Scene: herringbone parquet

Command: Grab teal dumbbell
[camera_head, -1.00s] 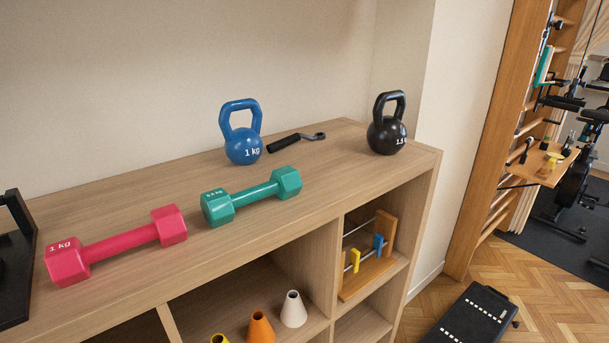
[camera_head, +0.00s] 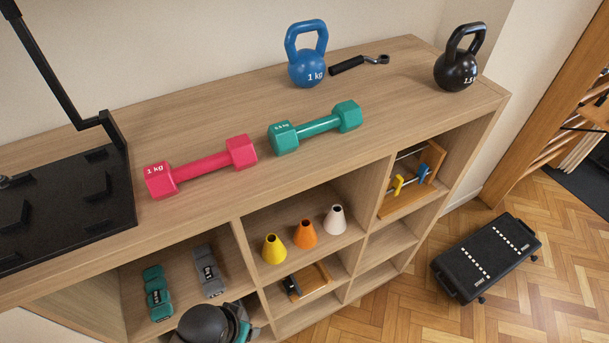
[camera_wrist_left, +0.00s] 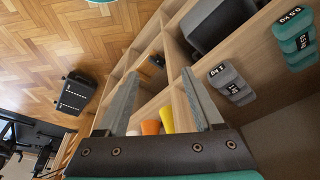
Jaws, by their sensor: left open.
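The teal dumbbell (camera_head: 315,126) lies on the wooden shelf top in the head view, between the pink dumbbell (camera_head: 201,166) and the blue kettlebell (camera_head: 306,55). The wrist view looks across the shelf compartments and the floor. My right gripper is in neither view.
A black kettlebell (camera_head: 458,62) and a black-handled tool (camera_head: 358,64) are at the back right of the top. A black metal rack (camera_head: 70,200) takes up its left end. A black step (camera_head: 487,257) is on the parquet.

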